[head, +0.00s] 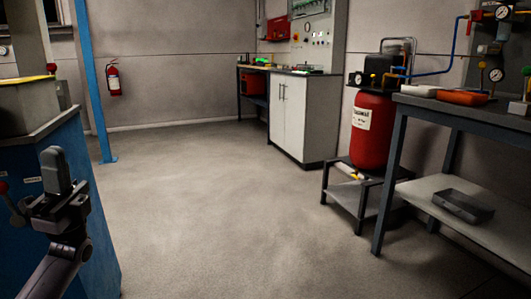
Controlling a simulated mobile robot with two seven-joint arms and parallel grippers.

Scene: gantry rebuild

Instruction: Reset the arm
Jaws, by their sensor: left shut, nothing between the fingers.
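My left gripper (62,172) is at the lower left of the head view, at the end of my dark left arm. It points upward with its fingers together and nothing between them. It shows in front of the blue cabinet (95,235); I cannot tell how far apart they are. My right arm and right gripper do not show.
Bare concrete floor (220,210) fills the middle. A blue post (92,80) stands at left, a fire extinguisher (113,78) hangs on the wall. A white cabinet (290,115), red tank (371,130) on a low stand, and workbench (450,105) line the right.

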